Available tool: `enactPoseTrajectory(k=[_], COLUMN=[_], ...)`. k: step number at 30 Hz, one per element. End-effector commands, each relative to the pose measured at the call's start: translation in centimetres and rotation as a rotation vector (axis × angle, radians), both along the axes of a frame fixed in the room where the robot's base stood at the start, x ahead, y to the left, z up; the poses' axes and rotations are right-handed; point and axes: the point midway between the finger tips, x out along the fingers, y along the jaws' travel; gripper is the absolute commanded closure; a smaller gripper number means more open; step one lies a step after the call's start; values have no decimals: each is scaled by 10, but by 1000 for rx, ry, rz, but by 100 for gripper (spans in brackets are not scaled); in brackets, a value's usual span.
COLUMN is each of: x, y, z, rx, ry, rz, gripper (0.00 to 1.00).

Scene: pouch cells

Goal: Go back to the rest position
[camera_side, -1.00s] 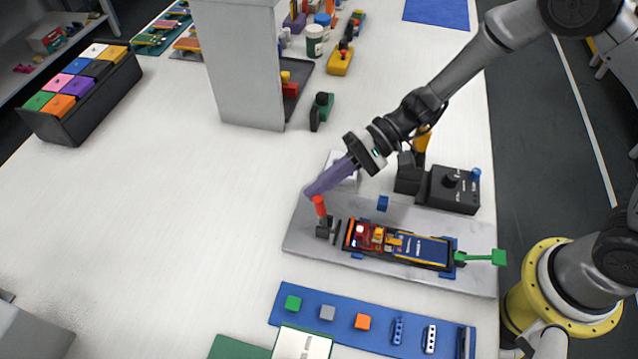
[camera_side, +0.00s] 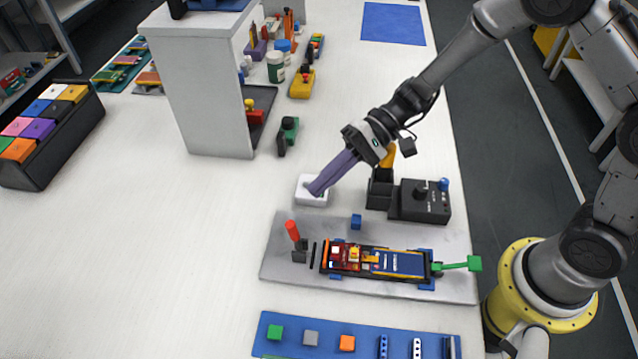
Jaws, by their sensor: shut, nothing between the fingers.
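My gripper (camera_side: 314,190), with long purple fingers, is shut and empty. In the picture its tips lie over a small white block (camera_side: 311,196) behind the grey plate; I cannot tell whether they touch it. The grey plate (camera_side: 290,277) carries a fixture with a blue pouch cell (camera_side: 398,263) and a red and yellow part (camera_side: 347,257) on it. A red-handled clamp (camera_side: 292,231) stands at the left end and a green handle (camera_side: 473,263) at the right end.
A black control box (camera_side: 424,203) stands right of my gripper. A white pillar (camera_side: 205,95) rises behind on the left. A blue strip (camera_side: 300,337) with several small blocks lies in front. A bin of coloured boxes (camera_side: 45,150) stands far left. The table's left middle is clear.

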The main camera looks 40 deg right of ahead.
Motion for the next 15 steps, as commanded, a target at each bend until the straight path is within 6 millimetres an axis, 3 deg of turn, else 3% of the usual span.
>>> enactPoseTrajectory(k=[5,7,11,15], x=[2,5,6,-28], y=[0,-1,-4,-19], z=[4,15,64,121], rx=[0,2,-4,-104], ry=[-11,-41,-165,-335], rz=[-2,-5,6,91], gripper=[100,100,100,100])
